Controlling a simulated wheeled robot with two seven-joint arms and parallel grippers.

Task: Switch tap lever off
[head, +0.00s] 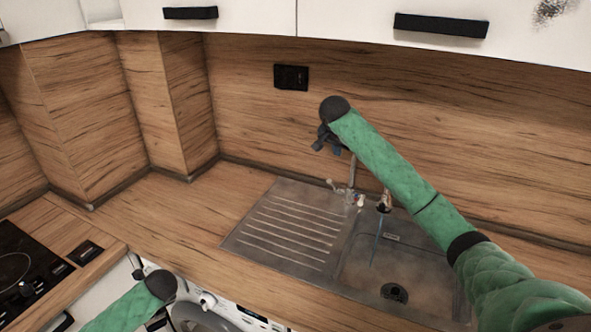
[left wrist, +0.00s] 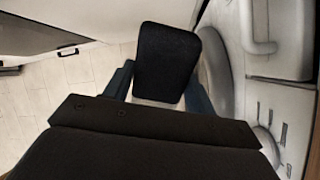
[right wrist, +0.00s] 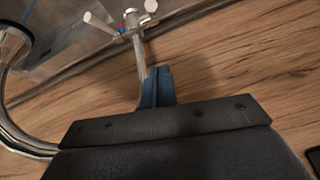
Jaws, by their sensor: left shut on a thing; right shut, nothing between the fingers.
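The metal tap (head: 351,172) stands at the back of the sink, with a pale lever (head: 334,186) at its left. Its curved spout (head: 384,201) shows a bluish stream (head: 377,243) below it. The right wrist view shows the tap body (right wrist: 137,38), pale handles (right wrist: 98,22) and spout (right wrist: 15,62). My right gripper (head: 325,142) is shut and empty, above and left of the tap. Its blue fingers (right wrist: 157,88) overlap the tap's column in the picture; I cannot tell if they touch. My left gripper (left wrist: 155,88) is shut on a dark block-like thing (left wrist: 165,58).
The steel sink (head: 425,268) and ribbed drainer (head: 285,235) are set in the wooden worktop (head: 185,205). White cupboards (head: 240,16) hang above, and a socket (head: 291,77) is on the splashback. A washing machine (head: 205,312) is below, a black hob (head: 22,265) at left.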

